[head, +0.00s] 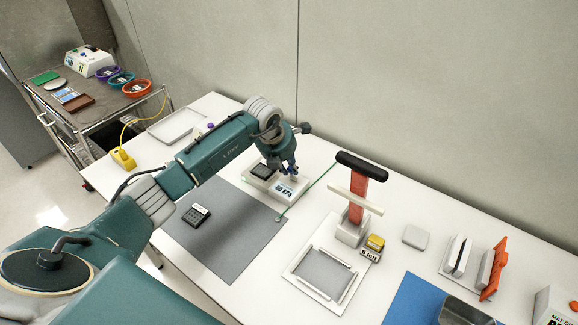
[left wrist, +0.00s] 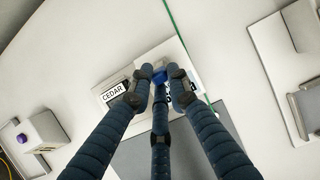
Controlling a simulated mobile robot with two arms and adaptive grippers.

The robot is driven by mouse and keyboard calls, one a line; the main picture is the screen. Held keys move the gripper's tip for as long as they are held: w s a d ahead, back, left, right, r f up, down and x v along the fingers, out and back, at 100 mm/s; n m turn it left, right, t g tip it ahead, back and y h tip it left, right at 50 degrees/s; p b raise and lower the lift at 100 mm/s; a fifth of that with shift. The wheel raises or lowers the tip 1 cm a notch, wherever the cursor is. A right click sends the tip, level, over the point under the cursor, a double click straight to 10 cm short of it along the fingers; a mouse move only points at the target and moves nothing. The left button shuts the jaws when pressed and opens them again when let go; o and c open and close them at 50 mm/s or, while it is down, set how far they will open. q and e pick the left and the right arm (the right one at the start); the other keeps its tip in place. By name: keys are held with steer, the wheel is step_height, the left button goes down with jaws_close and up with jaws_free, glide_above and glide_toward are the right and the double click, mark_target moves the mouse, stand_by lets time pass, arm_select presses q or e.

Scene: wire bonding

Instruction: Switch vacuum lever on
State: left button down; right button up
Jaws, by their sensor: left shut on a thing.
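A white vacuum box (head: 262,188) stands behind the grey mat and bears a label that reads about 60 kPa and a dark square on its top. In the left wrist view the white box (left wrist: 150,57) shows a CEDAR label and a blue lever (left wrist: 159,76). My left gripper (head: 288,167) reaches down over the box from above. In the left wrist view its fingers (left wrist: 161,72) are closed around the blue lever and partly hide it and the dark label behind. The lever's exact angle is hard to tell. My right gripper is out of view.
A grey mat (head: 225,236) holds a dark labelled block (head: 196,215). A green line runs from the box area toward the press. A yellow block (head: 123,160) and a white tray (head: 176,124) lie left.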

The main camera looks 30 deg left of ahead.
arm_select(q)
steer(key=shift+a+f, duration=0.1)
steer(key=shift+f, duration=0.05)
steer(key=t+b, duration=0.1)
steer(key=s+b, duration=0.1)
steer(key=b, duration=0.1)
steer(key=shift+a+f+t+b, duration=0.1)
steer(key=shift+f+t+b, duration=0.2)
steer(key=shift+f+t, duration=0.1)
steer(key=shift+r, duration=0.4)
steer(key=c, duration=1.6)
jaws_free()
steer(key=shift+c, duration=0.2)
steer(key=shift+s, duration=0.15)
steer(key=v, duration=1.2)
steer(key=shift+s+f, duration=0.1)
steer(key=shift+f, duration=0.05)
